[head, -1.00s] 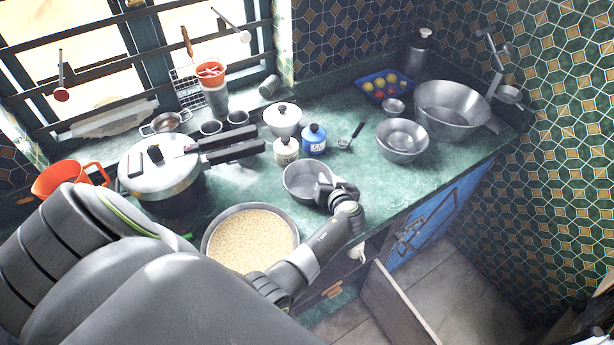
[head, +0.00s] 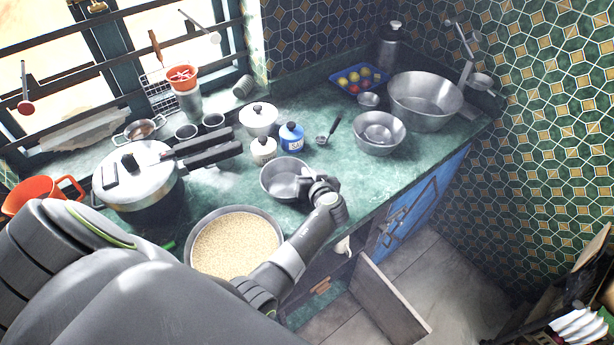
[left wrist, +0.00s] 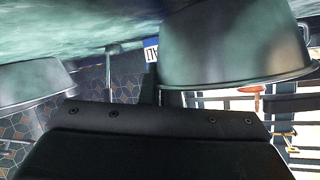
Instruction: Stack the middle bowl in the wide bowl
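The wide bowl (head: 427,108), a large steel basin, stands at the back right of the counter. A medium steel bowl (head: 378,134) stands in front of it, apart from the other bowls. Another steel bowl (head: 283,180) stands nearer, at the counter's middle; I cannot tell for sure which of these two is the middle bowl. My left gripper (head: 312,186) is at the right rim of the nearer bowl. Its fingers are too small and dark to tell open from shut. In the left wrist view a bowl (left wrist: 235,50) looms close, upside down; the fingertips are hidden. My right gripper is out of view.
A pan of grain (head: 236,245) stands beside my left arm. A pressure cooker (head: 135,180), a blue canister (head: 291,137), a white jar (head: 263,150) and a ladle (head: 328,130) stand or lie around. A tiny bowl (head: 368,100) sits by a blue tray (head: 345,82). Counter between the bowls is free.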

